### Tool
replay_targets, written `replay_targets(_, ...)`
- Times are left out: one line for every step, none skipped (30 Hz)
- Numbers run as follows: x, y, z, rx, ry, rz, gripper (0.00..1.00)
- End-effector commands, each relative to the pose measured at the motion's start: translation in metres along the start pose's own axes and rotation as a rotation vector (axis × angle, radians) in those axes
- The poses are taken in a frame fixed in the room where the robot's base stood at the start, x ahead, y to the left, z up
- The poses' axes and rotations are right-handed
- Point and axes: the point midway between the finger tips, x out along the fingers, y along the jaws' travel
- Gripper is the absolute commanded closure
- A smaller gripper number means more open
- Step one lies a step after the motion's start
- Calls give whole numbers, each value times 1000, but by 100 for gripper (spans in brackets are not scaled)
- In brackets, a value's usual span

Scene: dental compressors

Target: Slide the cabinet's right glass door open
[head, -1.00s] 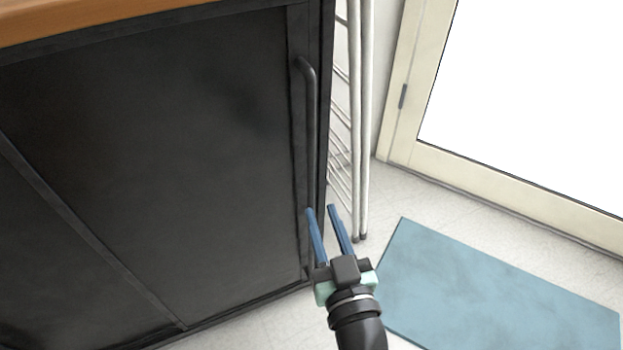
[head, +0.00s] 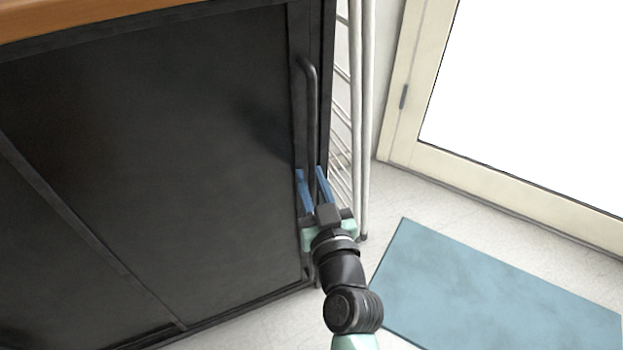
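The black cabinet's right door (head: 190,140) is a dark panel that fills the left and middle of the head view. A long vertical black bar handle (head: 311,110) runs along the door's right edge. My gripper (head: 309,172) is at the lower half of the handle with its two blue fingers apart. The fingers appear on either side of the handle in the picture, but I cannot tell whether they touch it or are in front of it. The lower end of the handle is partly hidden by my gripper.
A white wire rack (head: 359,130) stands close to the cabinet's right side. A cream-framed glass door (head: 405,95) is at the right, with a blue mat (head: 490,295) on the pale floor before it. A wooden top (head: 70,18) covers the cabinet.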

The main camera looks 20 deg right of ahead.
Motion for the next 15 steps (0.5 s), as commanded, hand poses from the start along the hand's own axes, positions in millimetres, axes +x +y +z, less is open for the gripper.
replay_targets(0,0,0,0,0,0,85)
replay_targets(0,0,0,0,0,0,90)
replay_targets(0,0,0,0,0,0,97)
replay_targets(0,0,0,0,0,0,100)
replay_targets(0,0,0,0,0,0,100)
replay_targets(0,0,0,0,0,0,100)
replay_targets(0,0,0,0,0,0,100)
replay_targets(0,0,0,0,0,0,100)
replay_targets(0,0,0,0,0,0,100)
replay_targets(0,0,0,0,0,0,100)
replay_targets(0,0,0,0,0,0,100)
replay_targets(0,0,0,0,0,0,100)
replay_targets(0,0,0,0,0,0,100)
replay_targets(0,0,0,0,0,0,100)
replay_targets(0,0,0,0,0,0,100)
